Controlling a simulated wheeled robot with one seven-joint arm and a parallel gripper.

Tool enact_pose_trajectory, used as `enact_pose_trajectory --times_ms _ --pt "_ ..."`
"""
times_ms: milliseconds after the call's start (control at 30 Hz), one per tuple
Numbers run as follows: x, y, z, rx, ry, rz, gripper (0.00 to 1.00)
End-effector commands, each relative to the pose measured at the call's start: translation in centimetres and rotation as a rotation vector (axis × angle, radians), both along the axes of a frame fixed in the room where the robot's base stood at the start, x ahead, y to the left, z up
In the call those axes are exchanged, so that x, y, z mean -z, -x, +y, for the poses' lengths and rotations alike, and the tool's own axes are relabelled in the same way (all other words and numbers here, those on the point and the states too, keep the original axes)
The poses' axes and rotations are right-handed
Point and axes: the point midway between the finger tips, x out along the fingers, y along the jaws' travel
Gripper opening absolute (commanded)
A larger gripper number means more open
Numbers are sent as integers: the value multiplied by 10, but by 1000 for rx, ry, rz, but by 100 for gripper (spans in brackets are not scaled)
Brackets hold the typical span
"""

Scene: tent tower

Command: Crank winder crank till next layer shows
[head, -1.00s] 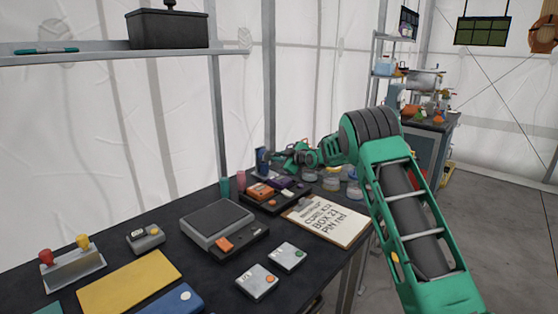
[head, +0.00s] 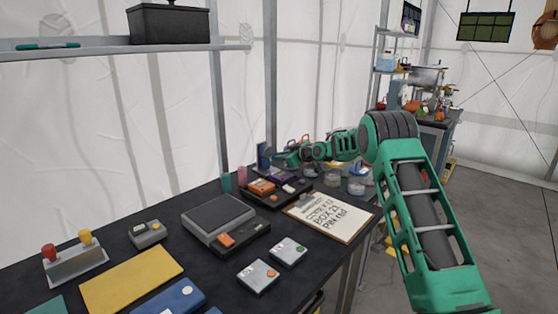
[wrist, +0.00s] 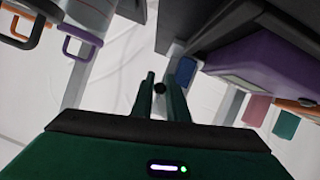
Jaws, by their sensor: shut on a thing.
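My gripper (head: 287,158) is at the far end of the dark table in the head view, where it looks small and partly hides what is behind it. In the wrist view its two green fingers (wrist: 161,98) are close together around a small dark round end, which appears to be the winder crank (wrist: 160,87). The winder body cannot be made out clearly in either view. I cannot see any layer on it.
A purple box (wrist: 262,62) and a blue block (wrist: 187,70) are close to the fingers. On the table are a clipboard (head: 340,224), a grey device (head: 220,216) and a yellow mat (head: 130,278). A shelf (head: 110,50) hangs above.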

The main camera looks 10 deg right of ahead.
Motion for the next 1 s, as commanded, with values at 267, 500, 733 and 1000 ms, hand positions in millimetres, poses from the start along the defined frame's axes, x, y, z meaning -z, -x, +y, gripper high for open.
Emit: enact_pose_trajectory --times_ms 267,500,733,1000 --pt "-4 -1 -1 1 -1 -7 19" --pt "-2 -1 -1 1 0 -5 21" --pt "-6 7 -7 4 1 -3 21" --pt "-23 45 -30 5 0 -3 21"
